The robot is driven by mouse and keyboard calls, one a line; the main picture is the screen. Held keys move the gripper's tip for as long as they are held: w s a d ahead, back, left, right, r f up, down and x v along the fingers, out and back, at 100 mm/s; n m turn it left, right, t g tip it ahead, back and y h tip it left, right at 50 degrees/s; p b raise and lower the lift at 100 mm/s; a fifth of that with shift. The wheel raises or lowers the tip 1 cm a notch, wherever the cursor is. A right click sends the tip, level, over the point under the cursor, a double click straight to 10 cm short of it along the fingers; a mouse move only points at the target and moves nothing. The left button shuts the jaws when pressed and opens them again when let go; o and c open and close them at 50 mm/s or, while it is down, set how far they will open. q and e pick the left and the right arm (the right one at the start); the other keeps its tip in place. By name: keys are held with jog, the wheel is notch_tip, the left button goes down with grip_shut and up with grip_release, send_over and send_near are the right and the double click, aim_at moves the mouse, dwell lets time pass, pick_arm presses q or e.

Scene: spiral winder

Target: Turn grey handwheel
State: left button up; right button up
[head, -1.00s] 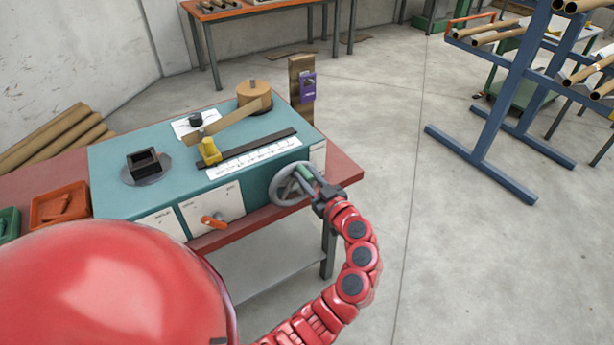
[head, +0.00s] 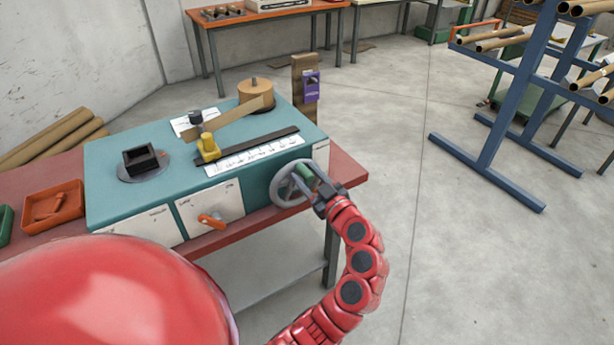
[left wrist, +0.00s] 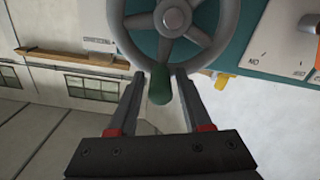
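The grey handwheel (head: 293,186) sits on the front right of the teal winder bench unit (head: 105,190). Its green handle (head: 304,171) sticks out from the rim toward my left gripper (head: 318,188). In the left wrist view, the wheel (left wrist: 200,42) fills the top, and the green handle (left wrist: 159,88) lies between the fingers of my left gripper (left wrist: 160,85). A gap shows on each side of the handle, so the fingers look open around it, not closed on it. My right gripper is not in view.
An orange crank (head: 211,220) is on the front panel left of the wheel. A yellow guide (head: 208,148) and black strip (head: 262,145) are on top. A blue rack (head: 500,125) with tubes stands at right. The floor between is clear.

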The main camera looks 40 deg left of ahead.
pick_arm(q)
jog(key=shift+o, duration=0.6)
jog(key=shift+s+d, duration=0.1)
jog(key=shift+d, duration=0.15)
jog(key=b+v, duration=0.3)
jog(key=v, duration=1.4)
jog(key=shift+b, duration=0.35)
